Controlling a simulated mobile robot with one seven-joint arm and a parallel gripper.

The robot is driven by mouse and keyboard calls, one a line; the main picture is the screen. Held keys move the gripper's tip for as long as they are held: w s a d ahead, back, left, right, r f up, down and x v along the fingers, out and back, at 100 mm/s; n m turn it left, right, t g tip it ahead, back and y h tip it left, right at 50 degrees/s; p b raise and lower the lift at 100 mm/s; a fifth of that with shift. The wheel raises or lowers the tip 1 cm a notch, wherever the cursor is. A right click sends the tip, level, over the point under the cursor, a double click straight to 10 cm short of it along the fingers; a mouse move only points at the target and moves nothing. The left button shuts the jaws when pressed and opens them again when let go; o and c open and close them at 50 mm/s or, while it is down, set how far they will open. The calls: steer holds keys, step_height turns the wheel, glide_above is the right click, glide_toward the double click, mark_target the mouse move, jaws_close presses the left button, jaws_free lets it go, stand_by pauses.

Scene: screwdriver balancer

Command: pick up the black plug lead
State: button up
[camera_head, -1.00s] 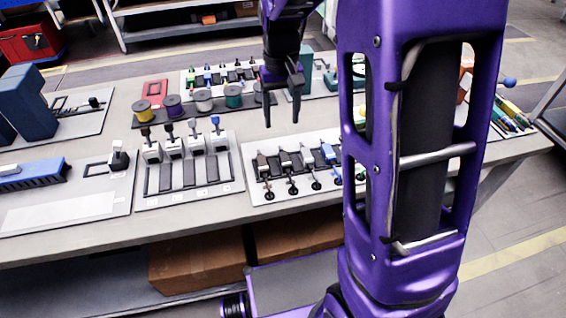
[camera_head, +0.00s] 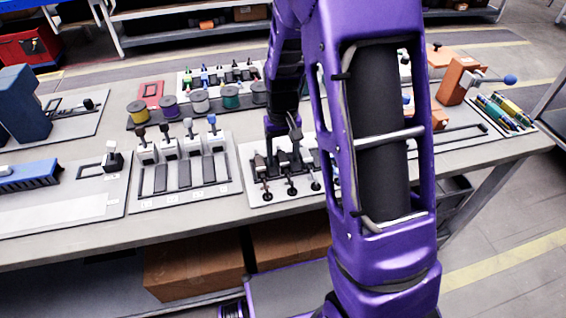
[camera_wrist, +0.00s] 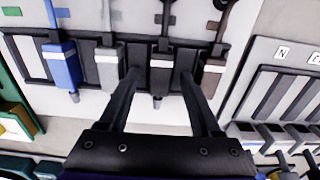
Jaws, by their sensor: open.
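The black plug lead (camera_wrist: 160,72) lies in a row of plug leads, between a grey plug (camera_wrist: 107,68) and a brown plug (camera_wrist: 213,72); a blue plug (camera_wrist: 62,66) is farther left in the wrist view. It has a white band, and its cord runs up the picture. My gripper (camera_wrist: 160,78) is open, with one finger on each side of the black plug in that view. How far the fingertips are above the board, and whether they touch, I cannot tell. In the head view my gripper (camera_head: 283,138) is over the plug board (camera_head: 256,190), partly covering the plugs.
A board with several upright levers (camera_head: 185,165) stands just left of the plug board in the head view. Spools (camera_head: 199,101) stand behind it. My arm hides the plug board's right part. Neighbouring plugs sit close beside both fingers.

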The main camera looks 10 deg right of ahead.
jaws_close()
stand_by(0.3)
